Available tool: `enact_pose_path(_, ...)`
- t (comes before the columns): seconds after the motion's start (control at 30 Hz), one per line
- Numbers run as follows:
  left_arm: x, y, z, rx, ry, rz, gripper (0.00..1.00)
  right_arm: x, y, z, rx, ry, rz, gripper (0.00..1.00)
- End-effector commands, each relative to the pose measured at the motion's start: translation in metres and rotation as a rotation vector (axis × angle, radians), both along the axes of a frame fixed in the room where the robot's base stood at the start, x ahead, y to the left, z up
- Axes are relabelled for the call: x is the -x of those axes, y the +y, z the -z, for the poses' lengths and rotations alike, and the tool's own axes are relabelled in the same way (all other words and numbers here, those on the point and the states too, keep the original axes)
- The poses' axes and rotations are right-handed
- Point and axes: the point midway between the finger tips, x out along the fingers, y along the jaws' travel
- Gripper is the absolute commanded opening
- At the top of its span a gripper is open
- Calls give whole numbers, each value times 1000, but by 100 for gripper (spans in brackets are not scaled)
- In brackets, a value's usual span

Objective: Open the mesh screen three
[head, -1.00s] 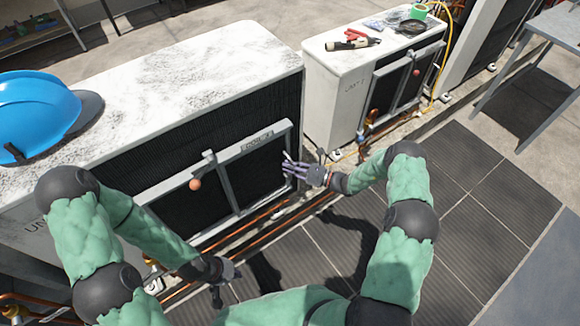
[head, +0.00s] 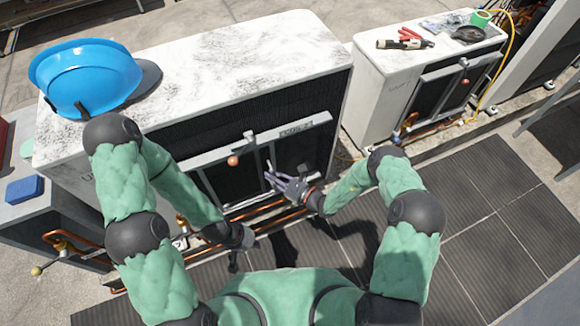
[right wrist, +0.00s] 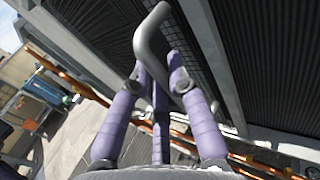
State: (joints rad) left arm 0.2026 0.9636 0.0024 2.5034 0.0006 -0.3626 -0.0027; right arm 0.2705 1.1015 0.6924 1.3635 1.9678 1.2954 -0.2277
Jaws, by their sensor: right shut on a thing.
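The grey-framed coil panel (head: 322,119) stands on the front of the large white condenser, with a label at its upper right. The dark mesh screen (right wrist: 196,50) shows in the right wrist view, with a bent grey handle (right wrist: 150,38). My right gripper (head: 272,177) is at the handle, in front of the frame's middle bars. In the right wrist view, its purple fingers (right wrist: 160,80) are shut on the handle. My left gripper (head: 240,250) hangs low in front of the unit, touching nothing I can see; its fingers are not clear.
Copper pipes (head: 275,215) run low along the units. A blue hard hat (head: 85,75) lies on the condenser top (head: 215,70). A smaller condenser (head: 375,90) bears tools. The paved floor at right is clear.

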Motion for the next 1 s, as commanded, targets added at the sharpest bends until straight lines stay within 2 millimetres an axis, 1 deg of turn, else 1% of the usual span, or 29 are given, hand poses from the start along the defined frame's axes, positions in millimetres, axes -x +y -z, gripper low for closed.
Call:
enact_pose_path(0.03,0,0,-3,0,0,0,0,4,10,-2,-2,-1,-4,0)
enact_pose_path(0.1,0,0,-5,0,0,0,0,7,18,-1,-2,0,-4,0)
enact_pose_path(0.23,0,0,-6,0,0,0,0,10,28,0,-1,-1,-2,0)
enact_pose_path(0.37,0,0,-7,0,0,0,0,11,32,0,-1,-2,-1,0)
enact_pose_path(0.67,0,0,-7,0,0,0,0,11,32,0,-1,-2,0,0)
enact_pose_path(0.7,0,0,-7,0,0,0,0,11,32,0,-1,-2,0,26)
enact_pose_path(0.77,0,0,-7,0,0,0,0,11,32,0,-1,-2,0,43)
enact_pose_path(1.0,0,0,-7,0,0,0,0,11,31,0,-1,-2,0,43)
